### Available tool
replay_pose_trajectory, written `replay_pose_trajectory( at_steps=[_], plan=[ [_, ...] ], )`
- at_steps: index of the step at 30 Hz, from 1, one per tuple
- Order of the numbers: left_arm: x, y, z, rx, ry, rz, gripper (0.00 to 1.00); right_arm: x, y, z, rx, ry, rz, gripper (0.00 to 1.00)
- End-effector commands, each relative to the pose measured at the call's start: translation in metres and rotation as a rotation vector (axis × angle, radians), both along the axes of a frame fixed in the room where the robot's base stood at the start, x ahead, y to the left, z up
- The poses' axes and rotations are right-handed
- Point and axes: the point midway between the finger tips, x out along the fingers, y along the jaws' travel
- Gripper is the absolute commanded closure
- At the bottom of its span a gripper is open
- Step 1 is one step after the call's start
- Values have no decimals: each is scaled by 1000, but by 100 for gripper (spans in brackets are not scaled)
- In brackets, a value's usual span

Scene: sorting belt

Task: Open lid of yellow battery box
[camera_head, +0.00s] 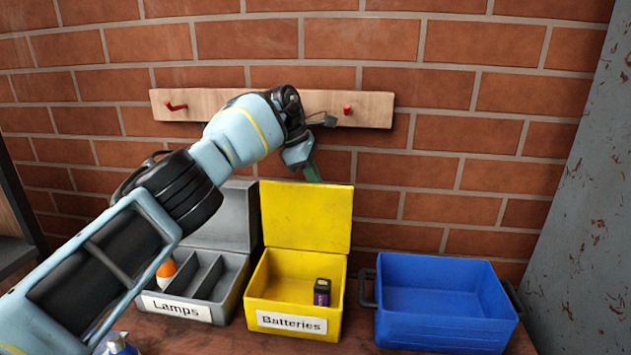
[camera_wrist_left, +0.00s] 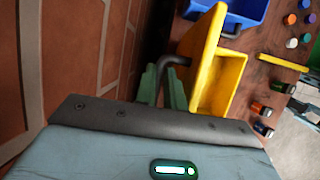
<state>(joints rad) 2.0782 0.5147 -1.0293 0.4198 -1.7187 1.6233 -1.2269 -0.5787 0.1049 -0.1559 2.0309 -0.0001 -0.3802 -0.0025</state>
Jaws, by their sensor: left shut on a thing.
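The yellow battery box (camera_head: 346,290), labelled "Batteries", stands on the brown table against the brick wall. Its yellow lid (camera_head: 306,218) stands upright at the back, and the inside is exposed. A dark purple battery (camera_head: 321,292) stands in it at the right. My left gripper (camera_head: 306,168) is at the lid's top edge, partly hidden behind it. In the left wrist view, the greenish fingers (camera_wrist_left: 163,88) are shut on the dark bent handle (camera_wrist_left: 178,61) on the back of the lid (camera_wrist_left: 208,48). My right gripper is in neither view.
A grey "Lamps" box (camera_head: 230,285) with raised lid stands close left, holding an orange-and-white lamp (camera_head: 166,272). A blue crate (camera_head: 440,333) stands at the right. A wooden rail (camera_head: 370,108) with red pegs is on the wall. Several small items lie at the wrist view's right.

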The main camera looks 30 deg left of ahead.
Motion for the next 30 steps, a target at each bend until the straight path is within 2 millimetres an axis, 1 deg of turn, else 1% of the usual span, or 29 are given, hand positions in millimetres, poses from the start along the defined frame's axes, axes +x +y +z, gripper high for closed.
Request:
replay_pose_trajectory(
  at_steps=[1, 3, 4, 8, 9, 17, 20, 23, 28, 30],
  plan=[
    [-2, -2, -17, 8, 33, -6, 100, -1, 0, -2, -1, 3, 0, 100],
    [-2, -3, -16, 7, 32, -6, 100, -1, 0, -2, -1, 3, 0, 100],
    [-2, -3, -16, 7, 32, -6, 87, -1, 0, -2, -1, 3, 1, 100],
    [-2, -2, -15, 5, 27, -4, 70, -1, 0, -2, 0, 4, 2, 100],
    [-2, -2, -13, 5, 25, -3, 68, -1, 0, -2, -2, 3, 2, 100],
    [-2, -1, -9, 1, 18, -2, 68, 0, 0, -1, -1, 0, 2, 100],
    [-2, 1, -3, 1, 16, -1, 68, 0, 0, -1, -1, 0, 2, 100],
    [-5, 5, 9, 2, 15, -2, 68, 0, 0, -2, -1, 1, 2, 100],
    [-12, 14, 38, 1, 15, 1, 68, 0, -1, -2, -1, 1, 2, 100],
    [-14, 16, 44, 2, 19, -2, 68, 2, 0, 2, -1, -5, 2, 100]
  ],
)
